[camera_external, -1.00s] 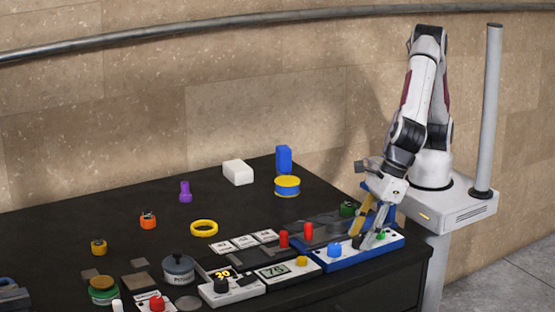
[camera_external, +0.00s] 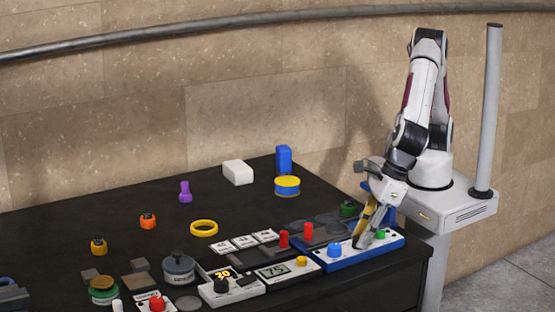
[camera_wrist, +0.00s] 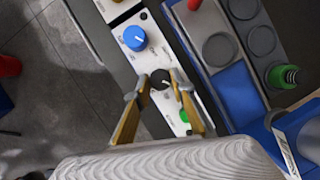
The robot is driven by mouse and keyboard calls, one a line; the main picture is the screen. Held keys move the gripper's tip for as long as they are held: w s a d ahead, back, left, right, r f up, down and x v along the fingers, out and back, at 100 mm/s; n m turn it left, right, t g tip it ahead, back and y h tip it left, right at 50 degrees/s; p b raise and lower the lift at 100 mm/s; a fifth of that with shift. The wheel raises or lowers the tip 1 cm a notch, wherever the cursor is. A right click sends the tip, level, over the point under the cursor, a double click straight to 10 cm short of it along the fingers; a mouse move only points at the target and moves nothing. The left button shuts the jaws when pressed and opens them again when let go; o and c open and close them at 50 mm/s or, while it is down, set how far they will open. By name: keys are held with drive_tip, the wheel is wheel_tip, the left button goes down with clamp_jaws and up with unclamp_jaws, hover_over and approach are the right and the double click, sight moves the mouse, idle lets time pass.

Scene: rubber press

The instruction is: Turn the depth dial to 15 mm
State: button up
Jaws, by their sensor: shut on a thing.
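My gripper (camera_external: 361,244) points down at the white-topped control panel with a blue edge (camera_external: 394,241), at the right end of the table. In the wrist view, my gripper (camera_wrist: 161,84) has its two yellow fingers on either side of a small black dial (camera_wrist: 160,77) with a light pointer line, and it is shut on that dial. A blue knob (camera_wrist: 135,38) and a green button (camera_wrist: 184,116) sit on the same panel, either side of the dial. The panel's printed marks are too small to read. In the external view the fingers hide the dial.
The blue knob (camera_external: 334,250) is close left of my fingers. The back left table is mostly clear.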

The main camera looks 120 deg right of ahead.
drive_tip(key=shift+m, duration=0.7)
drive_tip(key=o, duration=1.1)
drive_tip(key=shift+n, duration=0.5)
